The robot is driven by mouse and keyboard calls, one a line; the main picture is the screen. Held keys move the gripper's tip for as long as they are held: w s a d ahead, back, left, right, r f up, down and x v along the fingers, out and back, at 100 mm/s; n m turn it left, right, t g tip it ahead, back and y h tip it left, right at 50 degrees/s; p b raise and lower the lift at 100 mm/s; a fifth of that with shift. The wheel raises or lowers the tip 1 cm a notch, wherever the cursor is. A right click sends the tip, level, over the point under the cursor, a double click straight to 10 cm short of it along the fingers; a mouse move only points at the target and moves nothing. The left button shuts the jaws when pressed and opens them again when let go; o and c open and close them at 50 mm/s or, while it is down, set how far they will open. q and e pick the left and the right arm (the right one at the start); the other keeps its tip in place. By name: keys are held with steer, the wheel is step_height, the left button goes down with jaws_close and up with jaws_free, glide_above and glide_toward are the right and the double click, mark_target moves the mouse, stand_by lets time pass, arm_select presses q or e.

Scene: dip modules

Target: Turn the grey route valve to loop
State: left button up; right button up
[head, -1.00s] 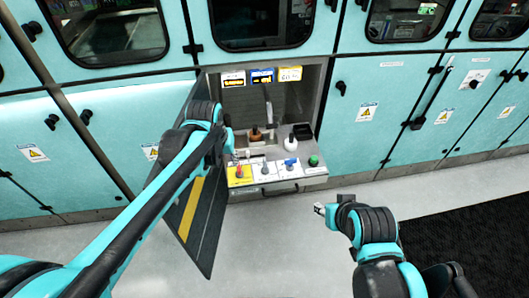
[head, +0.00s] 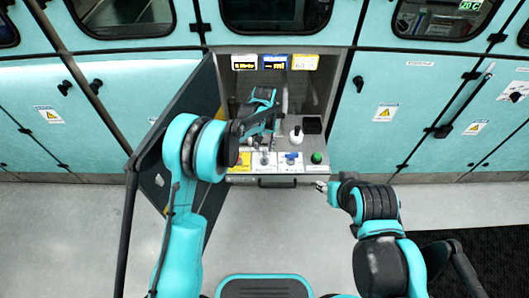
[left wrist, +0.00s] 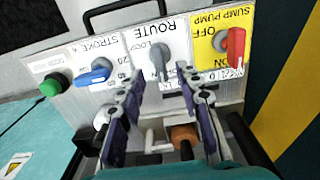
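The grey route valve (left wrist: 160,62) sits on a white plate marked ROUTE, upside down in the left wrist view. It also shows on the drawer panel in the head view (head: 264,160). Its handle lies roughly up and down in the wrist picture; its exact setting is hard to read. My left gripper (left wrist: 160,76) is open, with a fingertip on either side of the valve handle in that picture. I cannot tell whether they touch it. In the head view, my left arm reaches over the panel. My right gripper (head: 321,186) is off the panel's right front; its fingers are too small to judge.
The red sump pump handle (left wrist: 236,48) and the blue stroke knob (left wrist: 95,76) flank the valve. A green button (left wrist: 54,84) is beyond the blue knob. A brown-orange knob (left wrist: 184,134) lies between the finger bases. An open door (head: 185,115) stands left of the bay.

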mark_target(265, 153)
arm_select(q)
steer(key=shift+f+b, duration=0.5)
steer(key=shift+f, duration=1.4)
jaws_close()
